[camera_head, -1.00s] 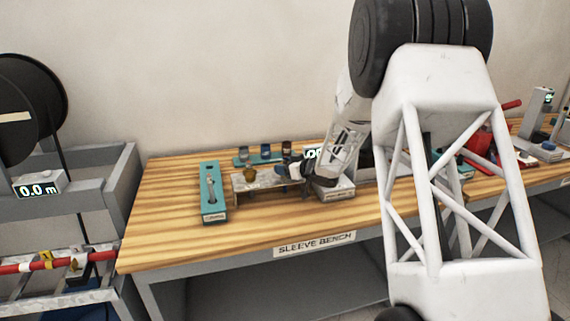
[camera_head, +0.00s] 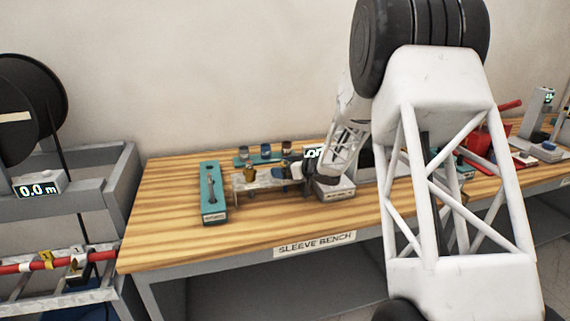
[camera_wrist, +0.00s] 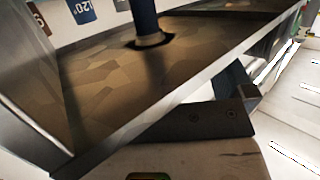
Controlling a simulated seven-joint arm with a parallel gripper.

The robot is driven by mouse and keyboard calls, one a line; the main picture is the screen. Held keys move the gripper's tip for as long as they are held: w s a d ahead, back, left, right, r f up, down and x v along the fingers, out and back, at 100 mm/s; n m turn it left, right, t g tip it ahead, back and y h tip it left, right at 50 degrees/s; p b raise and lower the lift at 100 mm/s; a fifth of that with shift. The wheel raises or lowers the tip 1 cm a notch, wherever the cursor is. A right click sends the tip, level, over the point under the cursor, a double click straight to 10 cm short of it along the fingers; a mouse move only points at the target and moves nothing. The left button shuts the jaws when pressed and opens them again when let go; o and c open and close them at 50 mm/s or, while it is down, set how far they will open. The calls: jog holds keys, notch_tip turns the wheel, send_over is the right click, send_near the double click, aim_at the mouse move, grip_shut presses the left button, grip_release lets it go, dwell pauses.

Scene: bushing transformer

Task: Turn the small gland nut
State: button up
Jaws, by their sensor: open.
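A brass-coloured fitting (camera_head: 249,173) stands upright on a small metal stand (camera_head: 240,185) on the bench. A blue fitting (camera_head: 276,172) stands to its right on the same stand, close to my gripper. I cannot tell from the head view which one is the small gland nut. In the wrist view a dark blue cylinder (camera_wrist: 145,18) stands in a hole in the mottled metal plate (camera_wrist: 110,85), with a pale ring at its foot. My gripper (camera_head: 291,171) is open at the right end of the stand. Its dark finger (camera_wrist: 195,122) shows beside the plate's edge; the contact is unclear.
A teal tray (camera_head: 213,200) with a wrench-like tool lies left of the stand. A teal rack (camera_head: 242,161) with several small cups stands behind. A grey box (camera_head: 335,190) sits right of the stand, under my arm. The bench's left end (camera_head: 165,205) is clear.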

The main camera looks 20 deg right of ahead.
jog(key=shift+s, duration=0.1)
jog(key=shift+v, duration=2.95)
jog(key=shift+a+r, duration=0.1)
jog(key=shift+a, duration=0.05)
jog(key=shift+a+r+m+t+h, duration=0.4)
jog(key=shift+m+t+h, duration=0.2)
jog(key=shift+t, duration=0.2)
jog(key=m+t+h, duration=0.1)
jog(key=s+a+m+h, duration=0.1)
jog(key=h, duration=0.1)
jog(key=shift+s+r+t, duration=0.2)
jog(key=shift+r+t, duration=0.2)
jog(key=shift+s+a+f+m+t+h, duration=0.1)
jog(key=shift+s+f+m+h, duration=0.05)
jog(key=shift+s+m+h, duration=0.55)
jog(key=shift+s+a+f+m+t+h, duration=0.1)
jog(key=shift+s+f+m+h, duration=0.05)
jog(key=shift+s+m+h, duration=0.55)
jog(key=shift+s+a+f+m+t+h, duration=0.1)
jog(key=shift+s+a+f+m+h, duration=0.05)
jog(key=shift+s+m+h, duration=0.55)
jog(key=shift+w, duration=0.3)
